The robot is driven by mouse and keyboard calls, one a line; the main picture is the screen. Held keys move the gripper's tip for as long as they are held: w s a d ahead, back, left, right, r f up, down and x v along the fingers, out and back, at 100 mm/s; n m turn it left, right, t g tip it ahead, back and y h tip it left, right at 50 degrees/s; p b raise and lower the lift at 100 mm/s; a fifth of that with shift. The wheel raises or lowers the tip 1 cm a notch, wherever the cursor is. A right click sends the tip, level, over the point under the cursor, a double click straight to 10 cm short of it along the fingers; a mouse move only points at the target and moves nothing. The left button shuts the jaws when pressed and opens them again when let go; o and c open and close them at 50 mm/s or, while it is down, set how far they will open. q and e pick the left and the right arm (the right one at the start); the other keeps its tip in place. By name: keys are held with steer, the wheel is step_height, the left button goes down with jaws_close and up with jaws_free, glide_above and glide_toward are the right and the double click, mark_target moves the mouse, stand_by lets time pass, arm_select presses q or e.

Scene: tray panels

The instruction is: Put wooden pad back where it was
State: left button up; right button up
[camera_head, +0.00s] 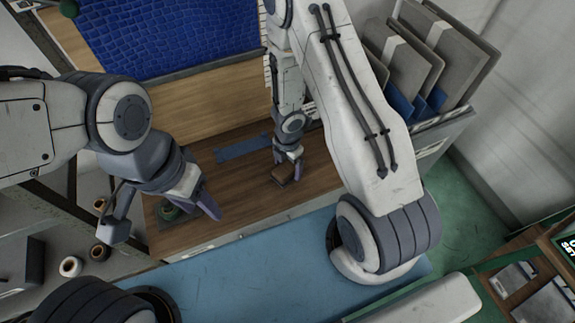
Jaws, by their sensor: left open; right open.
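A small brown wooden pad (282,176) lies on the brown wooden tabletop (240,195). My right gripper (289,168) points down right at the pad, with its open fingers around or just above it; I cannot tell if they touch it. My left gripper (178,215) is open over the front left part of the tabletop, next to a dark green round thing (172,211) that its fingers partly cover.
A flat blue strip (243,148) lies on the tabletop behind the pad. A blue tiled panel (165,35) stands at the back. Grey panels (410,65) stand in a rack at the right. Several spools (70,266) lie at the lower left. The tabletop between my grippers is clear.

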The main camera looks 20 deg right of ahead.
mark_target(288, 167)
step_height(288, 167, up, 8)
steer(key=p, duration=0.7)
steer(key=shift+f, duration=0.25)
arm_select(q)
step_height(288, 167, up, 7)
steer(key=shift+r, duration=0.15)
arm_select(e)
steer(key=shift+s+f, duration=0.1)
